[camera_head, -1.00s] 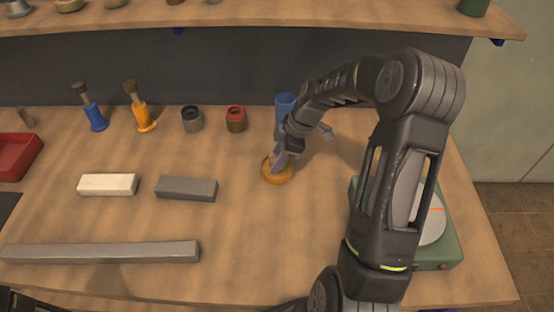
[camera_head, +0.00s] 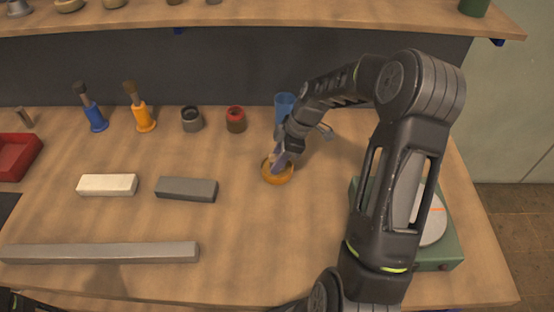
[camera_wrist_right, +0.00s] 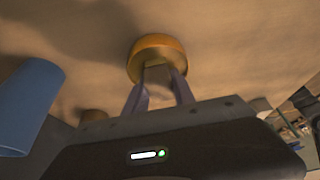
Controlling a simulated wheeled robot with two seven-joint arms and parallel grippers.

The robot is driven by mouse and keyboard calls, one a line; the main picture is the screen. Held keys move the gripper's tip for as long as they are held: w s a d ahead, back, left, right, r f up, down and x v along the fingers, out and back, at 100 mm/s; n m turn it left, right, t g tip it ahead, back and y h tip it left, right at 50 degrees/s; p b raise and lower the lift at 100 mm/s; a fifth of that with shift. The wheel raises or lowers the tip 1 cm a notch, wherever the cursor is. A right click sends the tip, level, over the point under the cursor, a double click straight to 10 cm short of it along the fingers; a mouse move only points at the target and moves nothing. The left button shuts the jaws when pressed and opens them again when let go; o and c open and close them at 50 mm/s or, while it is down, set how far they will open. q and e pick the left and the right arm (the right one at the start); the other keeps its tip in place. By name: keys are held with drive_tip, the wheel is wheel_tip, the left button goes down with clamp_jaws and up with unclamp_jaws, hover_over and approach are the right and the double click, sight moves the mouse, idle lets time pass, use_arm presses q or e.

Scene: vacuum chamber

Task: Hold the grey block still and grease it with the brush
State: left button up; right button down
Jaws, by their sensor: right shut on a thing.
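The grey block (camera_head: 186,189) lies flat on the bench left of centre, with no gripper touching it. My right gripper (camera_head: 276,162) is right of it, low over a round orange-yellow piece (camera_head: 278,176). In the right wrist view the gripper (camera_wrist_right: 159,82) is shut on a small tan piece (camera_wrist_right: 157,75) at the orange-yellow piece (camera_wrist_right: 158,50). I cannot tell whether the two are joined. A blue brush (camera_head: 93,112) and an orange brush (camera_head: 141,112) stand with dark bristles up at the back left. My left gripper is not in view.
A white block (camera_head: 107,185) lies left of the grey one; a long grey bar (camera_head: 100,253) lies in front. Two small pots (camera_head: 191,120) (camera_head: 235,121) and a blue cup (camera_head: 284,103) stand behind. A green scale (camera_head: 440,255) is at right, a red tray (camera_head: 14,157) at left.

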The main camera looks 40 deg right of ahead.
drive_tip(key=shift+s, duration=0.1)
drive_tip(key=shift+r+p, duration=1.65)
drive_tip(key=shift+r, duration=1.85)
